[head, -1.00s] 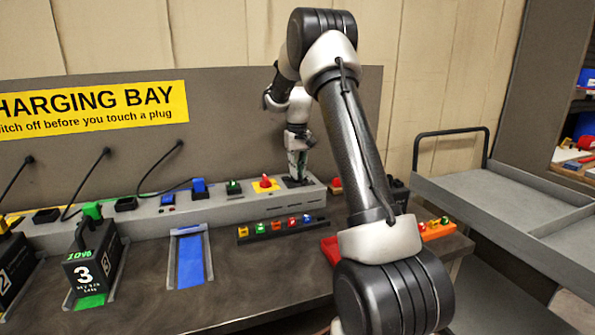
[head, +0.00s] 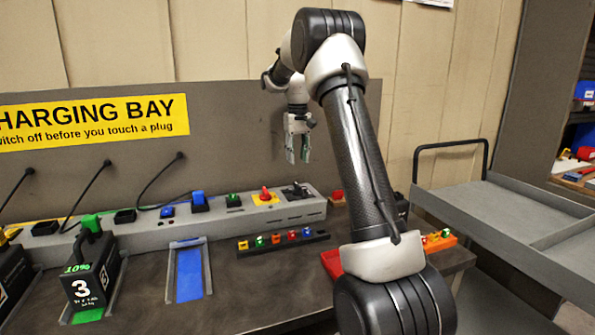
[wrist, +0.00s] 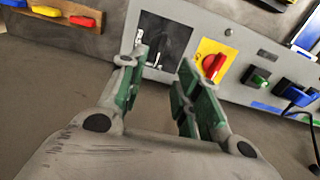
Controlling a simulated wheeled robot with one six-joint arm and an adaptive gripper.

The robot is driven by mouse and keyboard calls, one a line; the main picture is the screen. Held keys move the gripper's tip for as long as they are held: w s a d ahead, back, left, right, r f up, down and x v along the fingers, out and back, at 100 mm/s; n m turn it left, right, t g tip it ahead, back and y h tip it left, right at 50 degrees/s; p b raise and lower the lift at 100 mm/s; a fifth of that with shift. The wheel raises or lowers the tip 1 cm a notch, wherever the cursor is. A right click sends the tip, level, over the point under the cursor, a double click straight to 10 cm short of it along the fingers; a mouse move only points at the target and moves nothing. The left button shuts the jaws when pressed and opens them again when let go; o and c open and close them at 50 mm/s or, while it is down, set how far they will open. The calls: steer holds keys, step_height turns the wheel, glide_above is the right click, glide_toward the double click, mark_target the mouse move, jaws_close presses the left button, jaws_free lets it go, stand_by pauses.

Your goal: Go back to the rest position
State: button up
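My gripper (head: 297,150) hangs above the right end of the grey charging console (head: 245,222), fingers pointing down. In the wrist view my gripper (wrist: 162,68) is open, its green-padded fingers apart with nothing between them. A black panel with a lever (head: 296,191) lies below it on the console; the black panel (wrist: 163,42) also shows beyond the fingertips in the wrist view. A red rotary switch on a yellow plate (head: 265,196) is just left of it; the red knob (wrist: 213,65) also shows in the wrist view. The gripper appears clear of both.
A black battery marked 3 (head: 91,275) stands in a bay at the left, with an empty blue-floored bay (head: 189,273) beside it. A rack of coloured pieces (head: 283,240) lies in front of the console. A grey cart (head: 500,215) stands at the right.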

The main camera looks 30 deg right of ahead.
steer(key=shift+r, duration=0.95)
steer(key=shift+w, duration=0.1)
steer(key=f, duration=0.1)
steer(key=s+f, duration=0.1)
steer(key=f, duration=0.1)
steer(key=shift+s+a+f, duration=0.15)
steer(key=shift+s, duration=0.1)
steer(key=s+a+r+t, duration=0.1)
steer(key=s+a, duration=0.3)
steer(key=s, duration=0.8)
steer(key=s+a+r+n+t, duration=0.1)
steer(key=s+a, duration=0.4)
steer(key=s, duration=0.7)
steer(key=s+a+r+n+t, duration=0.1)
steer(key=s+a, duration=0.4)
steer(key=s, duration=0.8)
step_height(320, 180, up, 2)
steer(key=shift+r+t, duration=0.2)
steer(key=shift+t, duration=0.5)
steer(key=shift+s, duration=0.1)
